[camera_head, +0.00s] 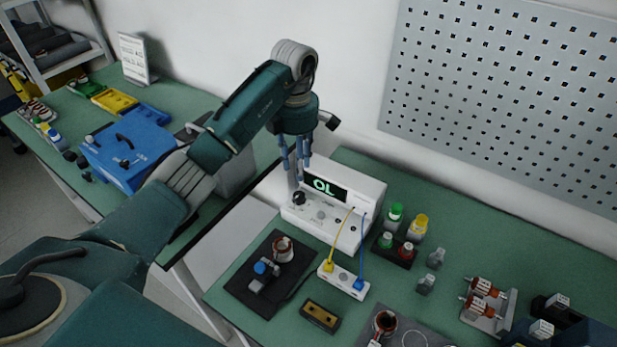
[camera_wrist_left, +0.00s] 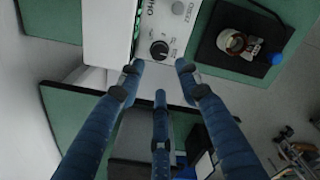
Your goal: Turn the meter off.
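The meter (camera_head: 345,222) is a white box on the green bench, with a lit display (camera_head: 324,186) reading "OL". A black rotary knob (camera_head: 298,198) sits on the left of its front panel. The knob also shows in the left wrist view (camera_wrist_left: 159,50), just beyond the fingertips. My left gripper (camera_head: 298,172) hangs above the meter's left end with its fingers pointing down near the knob. Its blue fingers (camera_wrist_left: 160,80) are spread apart with nothing between them; contact with the knob cannot be told. My right gripper is not in view.
Yellow and blue leads run from the meter to a white terminal block (camera_head: 343,281). A black mat (camera_head: 255,290) with a stator part lies in front. A pegboard (camera_head: 500,70) hangs behind.

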